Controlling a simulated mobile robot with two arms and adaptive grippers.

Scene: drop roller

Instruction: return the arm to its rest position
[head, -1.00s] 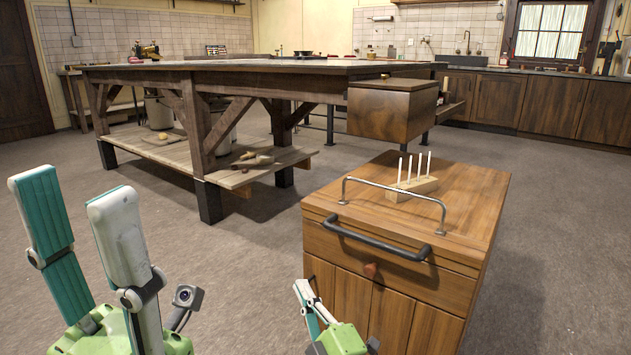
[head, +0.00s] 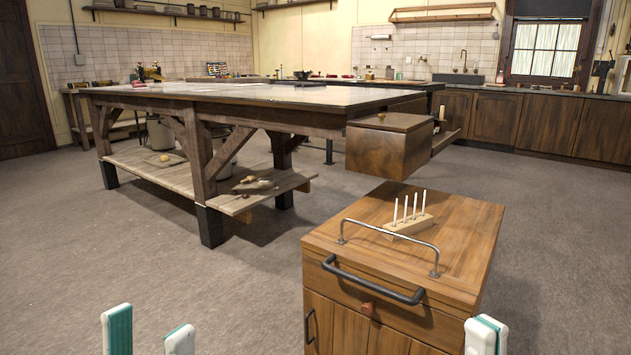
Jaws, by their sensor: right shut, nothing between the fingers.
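My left gripper (head: 149,335) shows only its two white and teal fingertips at the bottom left of the head view. The tips stand apart with nothing between them, so it is open. My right gripper (head: 486,336) shows only its fingertips at the bottom edge, in front of the wooden cabinet's right side. They are together, shut and empty. The rest of both arms is out of the picture.
The wooden cabinet (head: 455,218) carries a metal rail (head: 390,231) and a block with several white pegs (head: 408,224). A large workbench (head: 240,92) with a wooden box (head: 385,147) stands behind. The grey floor (head: 90,250) at left is clear.

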